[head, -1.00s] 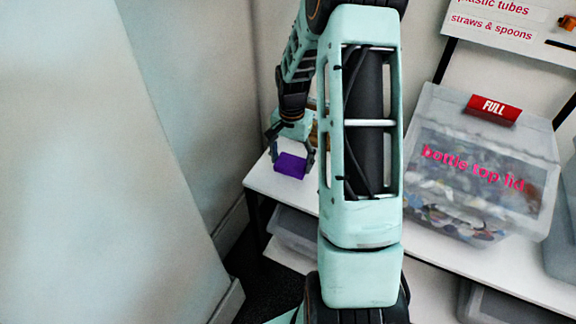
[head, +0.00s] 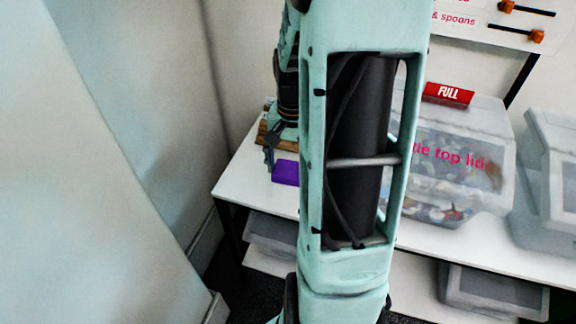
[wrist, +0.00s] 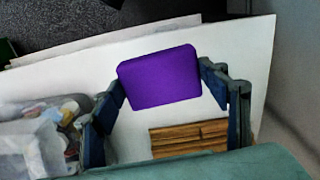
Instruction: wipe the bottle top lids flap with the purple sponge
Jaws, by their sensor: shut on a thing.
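My gripper (wrist: 163,82) is shut on the purple sponge (wrist: 160,78), which sits between its two fingers in the wrist view. In the head view the purple sponge (head: 286,172) shows above the left part of the white table, partly hidden by my arm. The clear bottle top lid bin (head: 440,205) stands on the table to the right of my arm, apart from the sponge. Its sloped front flap (head: 449,155) carries pink lettering, with the left end hidden behind my arm. In the wrist view the bin (wrist: 30,150) is at the left edge, with coloured lids inside.
A red FULL sign (head: 448,93) is on top of the bin. A brown wooden piece (wrist: 188,138) lies on the white table (head: 245,170) near the wall. Another clear bin (head: 550,190) stands to the right. Grey bins (head: 493,290) sit below. A wall borders the left.

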